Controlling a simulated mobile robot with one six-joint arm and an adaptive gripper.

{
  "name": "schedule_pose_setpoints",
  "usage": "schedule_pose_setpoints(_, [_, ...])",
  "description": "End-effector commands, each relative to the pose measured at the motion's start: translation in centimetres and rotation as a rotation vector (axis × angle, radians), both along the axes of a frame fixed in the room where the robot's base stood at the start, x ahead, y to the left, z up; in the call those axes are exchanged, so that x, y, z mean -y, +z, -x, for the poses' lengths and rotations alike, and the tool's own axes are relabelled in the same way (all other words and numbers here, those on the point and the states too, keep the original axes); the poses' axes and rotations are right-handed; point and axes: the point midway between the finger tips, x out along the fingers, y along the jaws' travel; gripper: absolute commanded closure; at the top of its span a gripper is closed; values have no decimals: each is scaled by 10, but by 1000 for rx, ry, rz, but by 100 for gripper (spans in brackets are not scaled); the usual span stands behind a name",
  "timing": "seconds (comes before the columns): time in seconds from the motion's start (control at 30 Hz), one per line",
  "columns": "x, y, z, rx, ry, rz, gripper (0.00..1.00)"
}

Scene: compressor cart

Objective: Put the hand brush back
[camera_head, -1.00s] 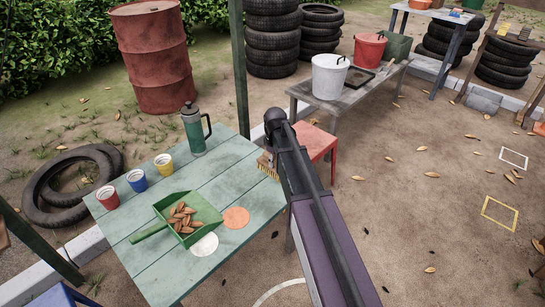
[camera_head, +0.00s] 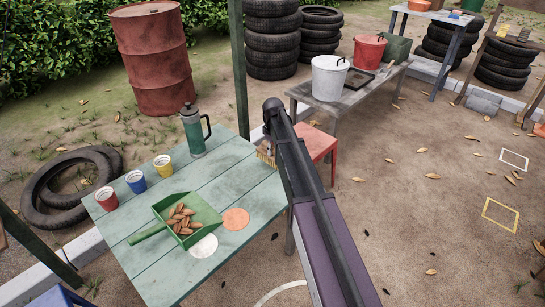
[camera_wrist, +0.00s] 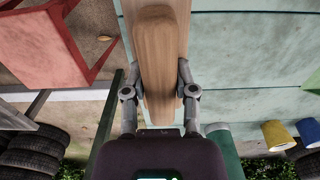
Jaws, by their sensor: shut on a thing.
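The hand brush has a pale wooden handle, which fills the upper middle of the wrist view (camera_wrist: 160,40). In the head view only the brush's tan bristles (camera_head: 265,156) show, left of my arm, at the right edge of the green table (camera_head: 150,262). My gripper (camera_wrist: 163,82) is shut on the wooden handle, one finger on each side. In the head view my arm hides the gripper and most of the brush. I cannot tell whether the bristles touch the tabletop.
A green dustpan (camera_head: 207,207) with brown leaves, an orange disc (camera_head: 236,218), a white disc (camera_head: 204,246), several cups (camera_head: 136,181) and a green flask (camera_head: 193,132) are on the table. A red stool (camera_head: 318,143) stands close right of it. A bench (camera_head: 350,104) holds buckets.

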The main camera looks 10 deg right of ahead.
Motion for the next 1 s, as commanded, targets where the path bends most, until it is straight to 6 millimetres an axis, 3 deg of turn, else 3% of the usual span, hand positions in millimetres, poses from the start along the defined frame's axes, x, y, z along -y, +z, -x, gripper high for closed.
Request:
schedule_pose_setpoints(0.43, [0,-32,0,0,0,0,100])
schedule_pose_setpoints(1.0, [0,-37,0,0,0,0,100])
